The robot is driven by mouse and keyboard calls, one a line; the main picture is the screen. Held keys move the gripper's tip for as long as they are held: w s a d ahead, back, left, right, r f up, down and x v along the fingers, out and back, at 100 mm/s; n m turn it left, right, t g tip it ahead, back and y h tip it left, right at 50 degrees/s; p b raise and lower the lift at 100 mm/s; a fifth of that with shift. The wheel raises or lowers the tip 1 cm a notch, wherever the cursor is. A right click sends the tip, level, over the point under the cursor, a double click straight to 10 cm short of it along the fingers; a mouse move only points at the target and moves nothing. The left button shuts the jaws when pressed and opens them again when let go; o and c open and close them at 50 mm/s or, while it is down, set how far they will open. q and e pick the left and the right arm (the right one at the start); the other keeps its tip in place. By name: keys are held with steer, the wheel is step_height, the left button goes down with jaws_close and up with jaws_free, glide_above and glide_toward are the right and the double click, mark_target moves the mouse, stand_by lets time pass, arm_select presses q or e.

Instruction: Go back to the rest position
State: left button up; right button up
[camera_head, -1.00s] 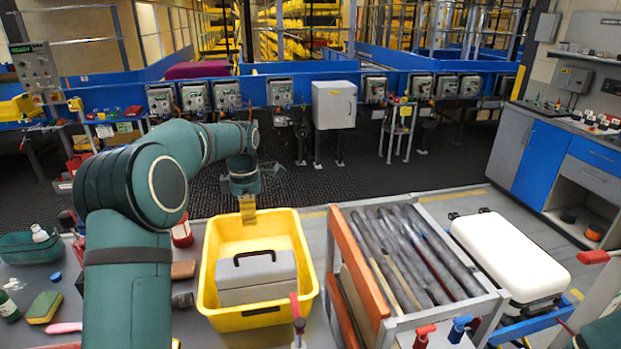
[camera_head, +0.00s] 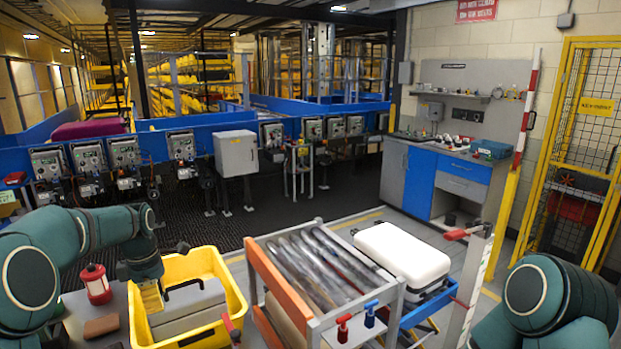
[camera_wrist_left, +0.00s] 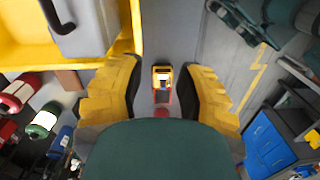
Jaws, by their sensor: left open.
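My left gripper (camera_head: 150,297) is beside the left rim of the yellow tote (camera_head: 236,288) in the head view, with its yellow fingers pointing down. In the left wrist view its two fingers (camera_wrist_left: 166,92) are spread apart with nothing held. A small yellow and red object (camera_wrist_left: 162,78) shows in the gap, beyond the fingers. A grey case (camera_head: 190,312) with a black handle lies in the tote; it also shows at the upper left of the wrist view (camera_wrist_left: 88,28). Part of my right arm shows at the lower right of the head view; its gripper is out of frame.
A red lantern (camera_head: 96,284) and a brown block (camera_head: 101,325) are left of the tote. Right of it stand a rack of grey bars (camera_head: 318,268) and a white case (camera_head: 402,252). Dark open floor (camera_head: 235,225) lies behind.

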arm_select(q)
steer(key=s+d+f+m+h+b, duration=0.1)
steer(key=d+f+m, duration=0.35)
steer(key=f, duration=0.45)
steer(key=d+f+m+h+b, duration=0.1)
steer(key=d+f+m, duration=0.3)
steer(key=f, duration=0.5)
steer(key=s+d+f+m+t+b, duration=0.1)
steer(key=s+d+f+m, duration=0.5)
steer(key=s, duration=0.5)
steer(key=s+d+f+m+t+h+b, duration=0.1)
steer(key=s+d+f+m+b, duration=0.1)
steer(key=s+d+f+m, duration=0.4)
steer(key=s+d+f, duration=0.4)
steer(key=shift+s+d+b, duration=0.15)
steer(key=shift+s+b, duration=0.15)
steer(key=shift+s, duration=0.1)
arm_select(e)
step_height(320, 180, down, 7)
steer(key=shift+w+a, duration=0.15)
steer(key=shift+w, duration=0.2)
